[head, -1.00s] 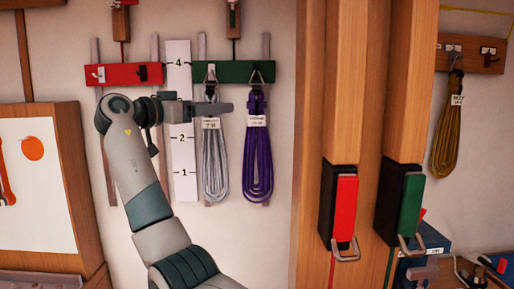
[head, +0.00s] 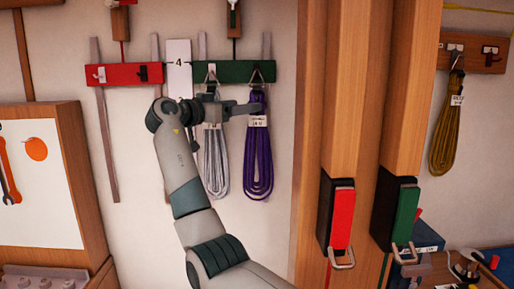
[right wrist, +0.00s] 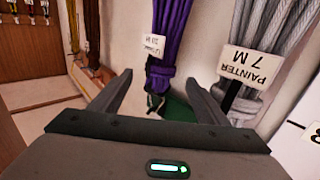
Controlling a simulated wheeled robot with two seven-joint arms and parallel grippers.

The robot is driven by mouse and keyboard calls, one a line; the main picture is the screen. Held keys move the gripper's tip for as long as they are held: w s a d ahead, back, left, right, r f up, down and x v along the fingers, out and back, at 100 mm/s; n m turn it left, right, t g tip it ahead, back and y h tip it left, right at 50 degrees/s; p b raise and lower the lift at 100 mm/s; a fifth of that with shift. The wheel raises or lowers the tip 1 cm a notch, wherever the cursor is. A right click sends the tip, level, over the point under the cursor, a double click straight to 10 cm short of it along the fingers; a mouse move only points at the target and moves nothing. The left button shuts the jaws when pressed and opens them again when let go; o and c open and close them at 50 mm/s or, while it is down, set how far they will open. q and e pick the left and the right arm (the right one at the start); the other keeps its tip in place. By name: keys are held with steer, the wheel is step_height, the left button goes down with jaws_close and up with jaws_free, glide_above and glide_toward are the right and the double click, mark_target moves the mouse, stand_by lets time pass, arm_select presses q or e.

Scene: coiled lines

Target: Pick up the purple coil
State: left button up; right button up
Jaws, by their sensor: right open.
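The purple coil (head: 258,165) hangs by its black strap from a hook on the green rail (head: 233,71) and has a white label near its top. In the right wrist view the purple coil (right wrist: 172,35) lies just beyond and between my open fingers. My right gripper (head: 245,108) is beside the top of the coil, near the strap, in the head view. It also shows open and empty in the right wrist view (right wrist: 160,85). Contact with the coil cannot be told. My left gripper is out of view.
A silver coil (head: 215,170) hangs close left of the purple one, partly behind my arm. A red rail (head: 123,73) is further left. A wooden post (head: 309,130) stands to the right, with a yellow coil (head: 447,135) beyond it.

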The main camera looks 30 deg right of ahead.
mark_target(252, 102)
steer(key=p+x, duration=0.3)
steer(key=x, duration=0.1)
steer(key=shift+r+p, duration=0.2)
steer(key=shift+p, duration=0.2)
steer(key=shift+w+d+f, duration=0.15)
steer(key=shift+w+d, duration=0.05)
steer(key=shift+d, duration=0.4)
steer(key=shift+c, duration=0.4)
jaws_close()
